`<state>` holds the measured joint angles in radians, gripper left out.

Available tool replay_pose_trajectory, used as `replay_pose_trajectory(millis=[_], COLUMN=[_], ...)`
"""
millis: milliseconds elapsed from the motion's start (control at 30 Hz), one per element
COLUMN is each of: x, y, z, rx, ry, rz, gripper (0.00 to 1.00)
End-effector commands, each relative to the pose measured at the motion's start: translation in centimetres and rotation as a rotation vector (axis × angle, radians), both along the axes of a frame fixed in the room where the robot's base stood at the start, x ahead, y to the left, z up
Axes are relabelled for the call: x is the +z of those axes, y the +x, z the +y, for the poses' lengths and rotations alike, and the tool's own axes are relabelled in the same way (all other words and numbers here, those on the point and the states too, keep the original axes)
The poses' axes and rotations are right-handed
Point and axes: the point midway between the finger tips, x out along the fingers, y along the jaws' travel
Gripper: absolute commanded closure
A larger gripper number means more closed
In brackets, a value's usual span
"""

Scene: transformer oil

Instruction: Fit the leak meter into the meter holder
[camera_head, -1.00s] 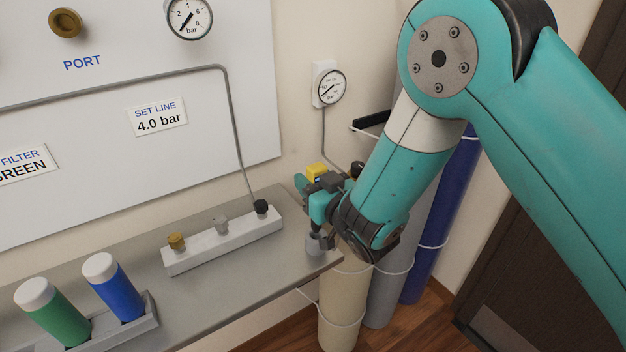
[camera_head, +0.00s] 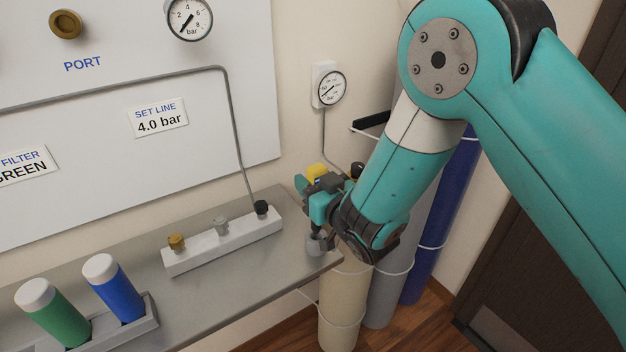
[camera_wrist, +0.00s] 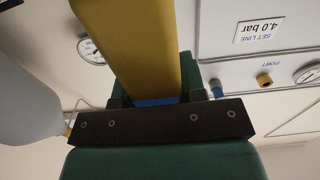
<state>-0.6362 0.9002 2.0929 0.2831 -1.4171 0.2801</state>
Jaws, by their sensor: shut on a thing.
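The leak meter, a yellow body (camera_head: 316,170), shows at the top of my gripper (camera_head: 321,192) in the head view. In the wrist view the yellow body (camera_wrist: 125,45) runs up from a dark screwed bar, with a bit of blue at its base. My gripper (camera_wrist: 155,118) is shut on it. A small grey cup (camera_head: 315,246), which looks like the meter holder, stands on the shelf near its right end. A dark tip below my gripper is at the cup's top; I cannot tell whether it is inside. My wrist hides part of this area.
The grey shelf (camera_head: 225,285) carries a white block (camera_head: 225,244) with three knobs and a tray with a green cylinder (camera_head: 50,312) and a blue one (camera_head: 115,290). Tall gas cylinders (camera_head: 343,315) stand right of the shelf end. A wall gauge (camera_head: 331,88) hangs behind.

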Motion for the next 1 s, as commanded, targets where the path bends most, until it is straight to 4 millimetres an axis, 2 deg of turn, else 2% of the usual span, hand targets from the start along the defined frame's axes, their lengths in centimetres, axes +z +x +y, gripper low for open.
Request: replay_pose_trajectory(millis=[1000], x=[-2.1], y=[0.0], z=[0.0], rx=[0.000], ry=[0.000], rz=[-0.001], gripper=[0.95])
